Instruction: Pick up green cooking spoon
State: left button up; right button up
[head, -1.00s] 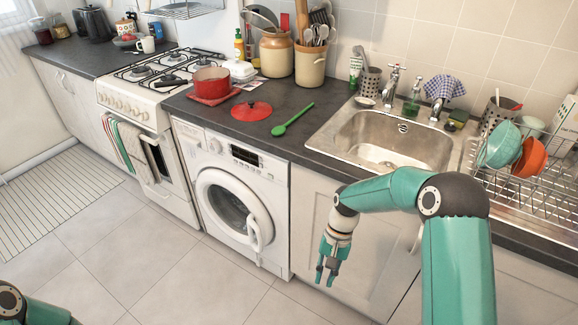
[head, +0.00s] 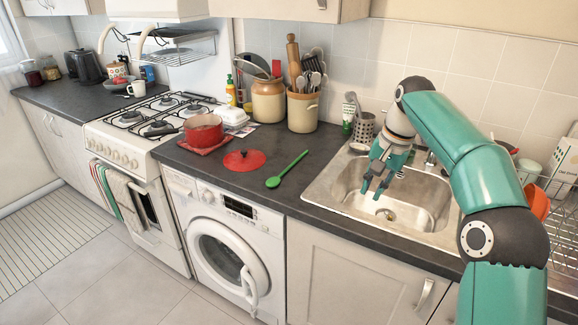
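The green cooking spoon (head: 289,169) lies flat on the dark counter, its bowl toward the front edge and its handle pointing back and right. My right gripper (head: 373,190) hangs above the sink, to the right of the spoon and apart from it. Its fingers point down, are spread apart and hold nothing. My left gripper is not in view.
A red pot (head: 203,130) stands farther left. A utensil crock (head: 303,112) stands behind the spoon. The steel sink (head: 335,208) is to its right. The counter around the spoon is mostly bare.

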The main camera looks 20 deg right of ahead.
aim_at(273, 182)
jog(key=u, duration=0.05)
jog(key=i, duration=1.3)
